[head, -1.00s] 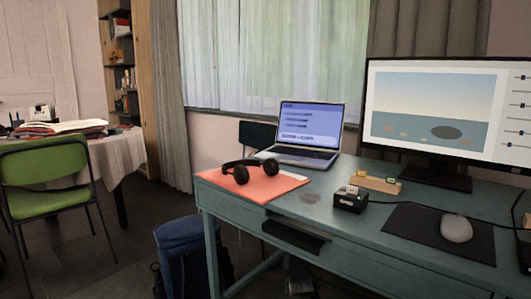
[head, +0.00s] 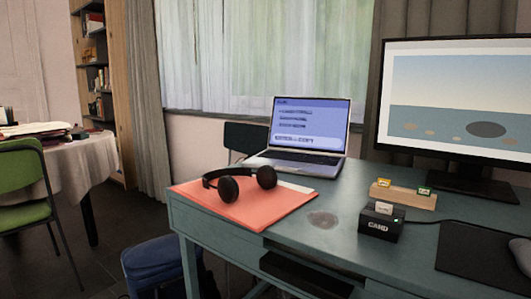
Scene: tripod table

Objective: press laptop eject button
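An open laptop (head: 303,140) stands at the back of the teal desk (head: 222,234), in the middle of the head view. Its screen is lit blue with several lines and a pale bar near the bottom; the text is too small to read. No eject button can be made out for certain. My gripper does not show in the head view.
Black headphones (head: 229,190) lie on a red folder (head: 262,216) in front of the laptop. A black card reader (head: 380,222), a wooden block with small cards (head: 403,195), a monitor (head: 457,103) and a mouse (head: 520,255) are to the right. A green chair (head: 28,190) stands left.

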